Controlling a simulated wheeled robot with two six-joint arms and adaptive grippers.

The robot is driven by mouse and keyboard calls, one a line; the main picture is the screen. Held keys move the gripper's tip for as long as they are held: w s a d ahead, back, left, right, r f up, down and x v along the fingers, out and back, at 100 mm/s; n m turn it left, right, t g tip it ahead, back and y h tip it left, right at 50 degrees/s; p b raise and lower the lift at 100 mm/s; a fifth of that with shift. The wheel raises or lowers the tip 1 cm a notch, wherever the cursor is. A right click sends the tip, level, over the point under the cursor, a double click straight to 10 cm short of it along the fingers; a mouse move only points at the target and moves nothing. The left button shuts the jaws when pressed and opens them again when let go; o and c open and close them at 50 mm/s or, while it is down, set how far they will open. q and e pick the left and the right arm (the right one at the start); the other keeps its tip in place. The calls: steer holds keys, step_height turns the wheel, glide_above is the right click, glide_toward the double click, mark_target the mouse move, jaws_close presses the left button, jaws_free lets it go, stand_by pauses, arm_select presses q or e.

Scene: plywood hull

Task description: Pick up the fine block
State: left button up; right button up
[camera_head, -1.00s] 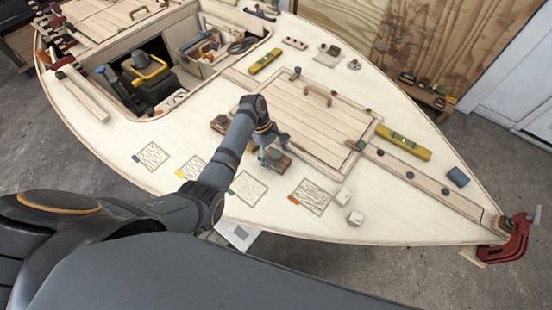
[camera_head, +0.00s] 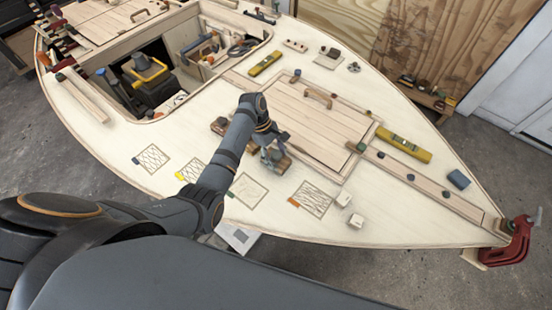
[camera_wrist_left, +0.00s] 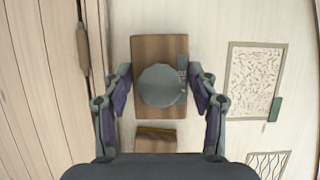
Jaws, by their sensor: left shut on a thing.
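A brown wooden block with a round grey knob (camera_wrist_left: 160,86) and a small dark tag lies under my left gripper (camera_wrist_left: 160,78) in the left wrist view. The two fingers are shut on it, one on each side. I cannot read any marking that tells its grit. A second brown block (camera_wrist_left: 156,138) shows just below it in that view. In the head view my left gripper (camera_head: 268,148) is low over the deck beside the hatch, with the held block (camera_head: 282,163) partly hidden beneath it. My right gripper is not in view.
Marked swatches with coloured tags (camera_head: 248,190) lie along the near deck. The planked hatch (camera_head: 312,125) with a handle is to the right of the gripper. An open cockpit is at upper left.

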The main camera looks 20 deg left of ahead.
arm_select(q)
step_height(320, 180, up, 2)
steer(key=s+a+r+p, duration=0.4)
steer(key=s+r, duration=0.5)
steer(key=s, duration=0.4)
steer(key=shift+s+r, duration=0.2)
steer(key=shift+r, duration=0.1)
